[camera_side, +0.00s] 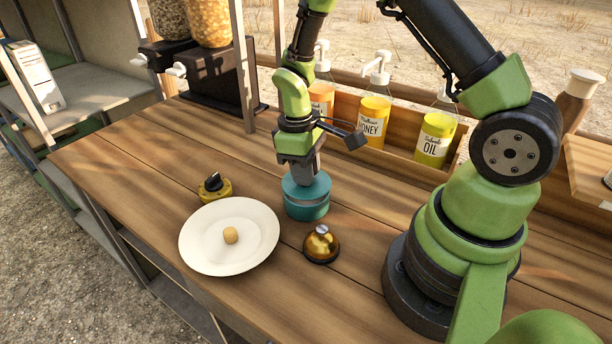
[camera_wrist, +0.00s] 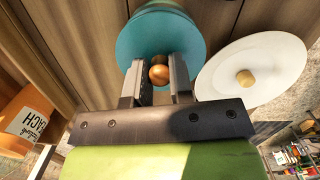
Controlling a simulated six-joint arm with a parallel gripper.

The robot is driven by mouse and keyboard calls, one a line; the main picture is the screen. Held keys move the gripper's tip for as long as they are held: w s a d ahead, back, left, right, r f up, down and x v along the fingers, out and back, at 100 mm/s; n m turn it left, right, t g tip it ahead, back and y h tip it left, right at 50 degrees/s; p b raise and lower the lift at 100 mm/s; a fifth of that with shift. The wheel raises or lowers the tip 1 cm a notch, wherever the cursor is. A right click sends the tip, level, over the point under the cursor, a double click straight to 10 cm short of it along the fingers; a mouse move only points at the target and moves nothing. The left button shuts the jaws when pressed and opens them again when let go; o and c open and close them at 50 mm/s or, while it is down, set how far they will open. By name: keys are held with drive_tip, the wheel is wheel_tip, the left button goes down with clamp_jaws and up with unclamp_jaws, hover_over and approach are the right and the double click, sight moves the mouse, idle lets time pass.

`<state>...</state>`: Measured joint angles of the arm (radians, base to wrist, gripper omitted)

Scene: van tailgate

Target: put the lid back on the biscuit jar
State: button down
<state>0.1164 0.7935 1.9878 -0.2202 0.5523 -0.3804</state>
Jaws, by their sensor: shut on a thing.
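The teal biscuit jar (camera_side: 307,211) stands upright on the wooden counter, right of the white plate. Its teal lid (camera_side: 305,186) is at the jar's mouth, directly below my gripper (camera_side: 299,172). The side view does not show clearly whether the lid is fully seated or slightly above the rim. In the wrist view the lid (camera_wrist: 160,35) is a broad teal disc with a round wooden knob (camera_wrist: 158,73). My gripper (camera_wrist: 155,80) points down, with its two fingers shut on the knob. The lid hides most of the jar there.
The white plate (camera_side: 205,248) holds a small tan piece (camera_side: 230,235). A yellow piece with a black knob (camera_side: 214,187) sits behind the plate. A brass bell (camera_side: 321,245) stands in front of the jar. Syrup bottles (camera_side: 374,120) stand in a wooden rack behind. The left counter is clear.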

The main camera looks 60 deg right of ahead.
wheel_tip(320, 180, up, 7)
drive_tip(key=shift+f, duration=3.85)
drive_tip(key=shift+f, duration=0.15)
drive_tip(key=shift+c, duration=2.3)
unclamp_jaws()
drive_tip(key=shift+r, duration=3.5)
